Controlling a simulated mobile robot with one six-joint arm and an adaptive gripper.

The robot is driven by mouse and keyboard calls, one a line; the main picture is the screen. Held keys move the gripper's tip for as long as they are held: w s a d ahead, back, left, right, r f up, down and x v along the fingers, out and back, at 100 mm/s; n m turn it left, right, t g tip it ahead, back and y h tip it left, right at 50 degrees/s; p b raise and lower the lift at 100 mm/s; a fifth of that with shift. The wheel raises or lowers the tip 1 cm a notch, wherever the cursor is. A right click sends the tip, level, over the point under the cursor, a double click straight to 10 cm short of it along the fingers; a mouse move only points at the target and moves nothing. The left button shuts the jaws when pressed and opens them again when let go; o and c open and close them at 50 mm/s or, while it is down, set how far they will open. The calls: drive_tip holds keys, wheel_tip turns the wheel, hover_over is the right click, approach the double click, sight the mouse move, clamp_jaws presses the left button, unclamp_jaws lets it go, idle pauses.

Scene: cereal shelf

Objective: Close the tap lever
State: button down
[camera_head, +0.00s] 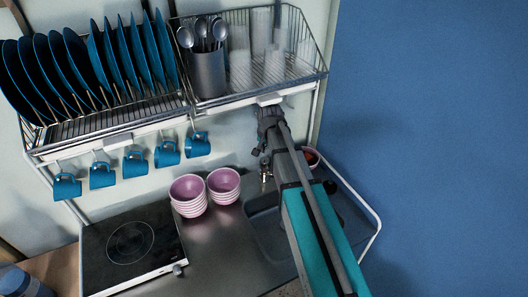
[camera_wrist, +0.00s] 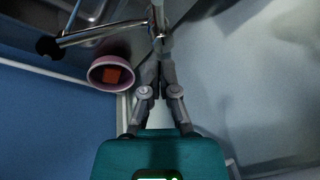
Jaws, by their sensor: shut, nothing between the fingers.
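The chrome tap (camera_wrist: 158,18) shows at the top of the wrist view. A long chrome tube (camera_wrist: 100,34) runs left from it and ends in a dark tip above the sink. My gripper (camera_wrist: 159,62) is shut and empty, with its fingertips just below the tap's body and very near it; I cannot tell whether they touch. The lever is not clearly distinguishable from the rest of the tap. In the head view the tap (camera_head: 265,173) is small and partly hidden by my arm, and my gripper (camera_head: 262,150) is just above it.
A pink bowl (camera_wrist: 110,74) with an orange-red thing inside sits beside the sink (camera_head: 268,232). Stacked pink bowls (camera_head: 188,196), a hob (camera_head: 132,245) and hanging blue mugs (camera_head: 135,162) are to the left. A dish rack (camera_head: 110,121) with plates and cups is overhead.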

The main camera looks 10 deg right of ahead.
sight(261, 168)
drive_tip(key=shift+b+x, duration=4.25)
drive_tip(key=shift+x, duration=0.35)
drive_tip(key=shift+s, duration=0.1)
drive_tip(key=f+t+b, duration=0.1)
drive_tip(key=s+h+b, duration=0.1)
drive_tip(key=shift+s+a+f+t+b, duration=0.3)
drive_tip(key=shift+f+t+b, duration=0.05)
drive_tip(key=shift+t, duration=0.05)
drive_tip(key=shift+s+a+f+t+h+b, duration=0.2)
drive_tip(key=shift+s+f+t+h+b, duration=0.25)
drive_tip(key=shift+t+b, duration=0.5)
drive_tip(key=shift+f+b, duration=0.45)
drive_tip(key=shift+b, duration=0.05)
drive_tip(key=shift+r, duration=0.1)
drive_tip(key=shift+s+a+r, duration=0.1)
